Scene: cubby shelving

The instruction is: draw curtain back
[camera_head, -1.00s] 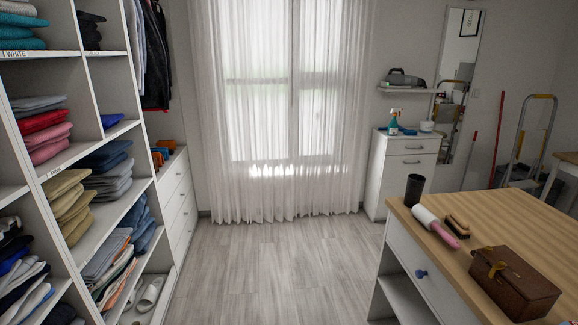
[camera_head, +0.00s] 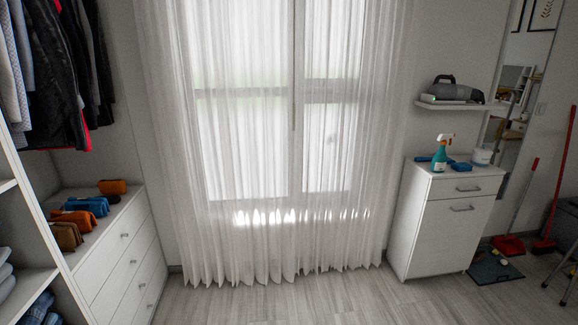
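A sheer white curtain (camera_head: 250,215) hangs across the window (camera_head: 325,148) straight ahead in the head view. It is drawn across the whole window, and its hem ends just above the floor. The window frame shows through the cloth. Neither of my grippers is in view. The curtain's top edge and rail are above the picture.
A white drawer unit (camera_head: 130,265) with rolled items stands at the left, below hanging clothes (camera_head: 55,80). A white cabinet (camera_head: 445,225) with a spray bottle (camera_head: 441,155) stands right of the curtain. A shelf (camera_head: 450,104) holds a handheld vacuum. The floor (camera_head: 290,302) ahead is clear.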

